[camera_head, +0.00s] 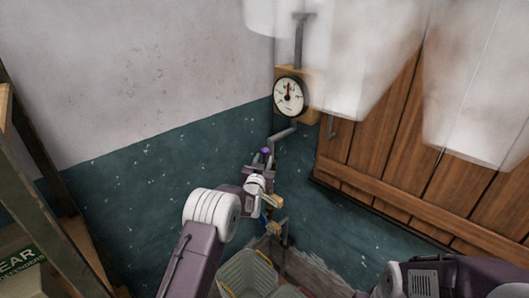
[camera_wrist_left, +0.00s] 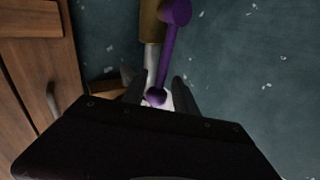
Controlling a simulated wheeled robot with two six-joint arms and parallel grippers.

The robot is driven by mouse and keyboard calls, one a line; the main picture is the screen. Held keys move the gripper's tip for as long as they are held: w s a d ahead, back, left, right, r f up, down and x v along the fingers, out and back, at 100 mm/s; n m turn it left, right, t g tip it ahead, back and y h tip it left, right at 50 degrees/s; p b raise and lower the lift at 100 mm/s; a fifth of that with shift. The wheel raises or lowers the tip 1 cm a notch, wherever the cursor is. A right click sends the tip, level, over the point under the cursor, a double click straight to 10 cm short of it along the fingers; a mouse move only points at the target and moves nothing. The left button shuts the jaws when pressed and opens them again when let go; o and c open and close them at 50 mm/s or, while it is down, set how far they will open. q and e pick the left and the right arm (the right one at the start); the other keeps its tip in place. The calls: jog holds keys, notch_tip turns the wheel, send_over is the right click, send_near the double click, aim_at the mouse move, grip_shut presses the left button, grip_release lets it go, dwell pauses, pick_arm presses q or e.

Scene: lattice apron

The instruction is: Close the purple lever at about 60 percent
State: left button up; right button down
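The purple lever (camera_wrist_left: 168,52) shows in the left wrist view, with a round knob at its upper end and a rounded lower end. In the head view only its small purple knob (camera_head: 266,151) shows, by the pipe on the teal wall. My left gripper (camera_head: 263,160) is right at the lever. In the left wrist view its two dark fingers (camera_wrist_left: 159,91) stand apart, one on each side of the lever's lower end. Gaps show beside the lever, so I see no firm grip. My right gripper is out of view.
A round gauge (camera_head: 289,95) is on the wall above the lever. A wooden door (camera_head: 385,150) is to the right. A crate (camera_head: 248,272) is below, and a shelf frame (camera_head: 45,165) stands at left. Blurred pale shapes (camera_head: 365,60) cover the upper right.

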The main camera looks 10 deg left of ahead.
pick_arm(q)
jog(key=shift+w+a+r, duration=0.1)
jog(key=shift+w, duration=0.95)
grip_shut()
dwell(0.7)
